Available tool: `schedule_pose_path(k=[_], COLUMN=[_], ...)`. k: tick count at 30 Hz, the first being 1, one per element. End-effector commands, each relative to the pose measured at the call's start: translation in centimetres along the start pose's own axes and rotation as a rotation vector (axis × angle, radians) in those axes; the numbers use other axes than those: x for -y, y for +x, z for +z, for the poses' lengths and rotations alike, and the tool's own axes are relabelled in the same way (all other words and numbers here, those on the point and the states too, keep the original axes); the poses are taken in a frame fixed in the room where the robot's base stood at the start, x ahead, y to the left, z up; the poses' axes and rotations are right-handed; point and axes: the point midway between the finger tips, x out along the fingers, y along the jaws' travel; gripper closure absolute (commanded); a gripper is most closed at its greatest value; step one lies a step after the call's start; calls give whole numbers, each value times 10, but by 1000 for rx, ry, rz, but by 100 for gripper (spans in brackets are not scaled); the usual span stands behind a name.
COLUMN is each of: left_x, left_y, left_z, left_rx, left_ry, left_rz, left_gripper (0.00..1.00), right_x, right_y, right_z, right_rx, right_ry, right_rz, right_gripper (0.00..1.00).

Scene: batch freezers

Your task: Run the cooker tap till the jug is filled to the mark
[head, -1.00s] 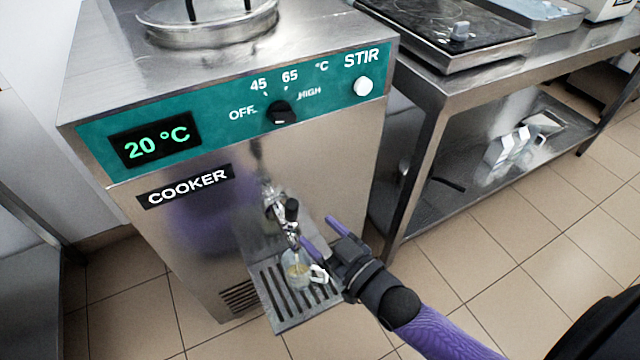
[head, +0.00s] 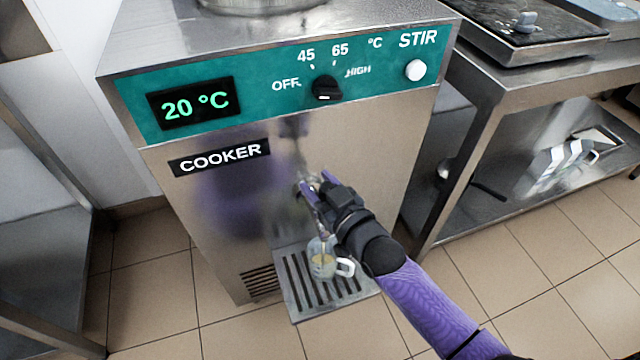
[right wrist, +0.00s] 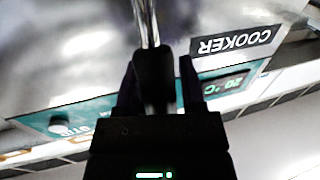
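The clear jug (head: 323,267) with a white handle stands upright on the drip tray (head: 299,312) of the cooker (head: 225,215). It holds some pale yellow liquid; the fill mark is too small to make out. The tap (head: 308,184) is above the jug and mostly hidden by my right gripper (head: 314,192). In the right wrist view, the tap's black handle (right wrist: 154,75) lies between the fingers of my right gripper (right wrist: 160,80), which look apart, with a gap on the right side. I cannot tell whether liquid is running. My left gripper is not in view.
The cooker's panel has a display (head: 195,103) reading 20 °C, a black knob (head: 326,88) and a white STIR button (head: 416,70). A steel table (head: 500,85) with a lower shelf stands at the right. Tiled floor lies in front.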

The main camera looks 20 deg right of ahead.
Motion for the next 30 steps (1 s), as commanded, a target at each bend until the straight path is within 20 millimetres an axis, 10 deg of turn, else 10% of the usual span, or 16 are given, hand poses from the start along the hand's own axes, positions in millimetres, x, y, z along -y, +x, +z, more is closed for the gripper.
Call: schedule_pose_path(k=[7, 30], left_x=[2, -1], left_y=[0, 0], left_z=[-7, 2], left_rx=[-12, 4], left_ry=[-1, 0], left_rz=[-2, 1], left_gripper=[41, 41], right_x=[0, 0], right_y=[0, 0], right_z=[0, 0], right_rx=[0, 1], right_ry=[0, 0], right_rz=[0, 0], right_gripper=[100, 100])
